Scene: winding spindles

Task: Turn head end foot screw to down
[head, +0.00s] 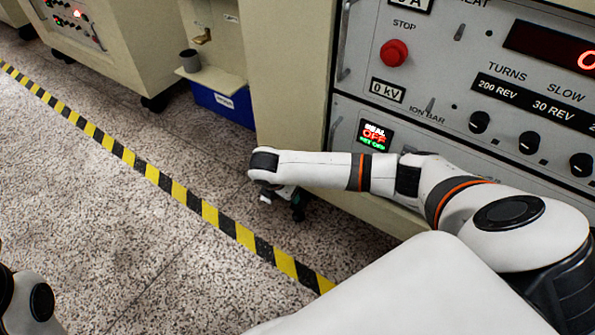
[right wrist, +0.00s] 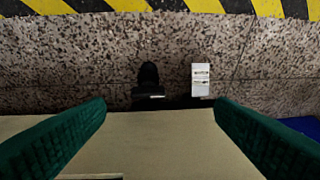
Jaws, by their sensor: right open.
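The beige machine cabinet (head: 290,75) stands at the right in the head view; its bare panel (right wrist: 150,145) fills the bottom of the right wrist view. At its lower edge, a black caster or foot (right wrist: 148,78) stands out over the floor. Beside it is a small white plate (right wrist: 201,80) with small markings. I cannot tell which part is the foot screw. My right gripper (right wrist: 160,104) is open and empty, with green pads on either side of these parts. In the head view my right wrist hides most of this corner; dark foot parts (head: 298,208) show below it. My left gripper is not in view.
The control panel (head: 440,100) with a red stop button (head: 394,53) and knobs is close above my right arm. A blue bin (head: 225,103) and a grey cup (head: 190,60) are farther back. A yellow-black floor stripe (head: 150,172) crosses clear speckled floor.

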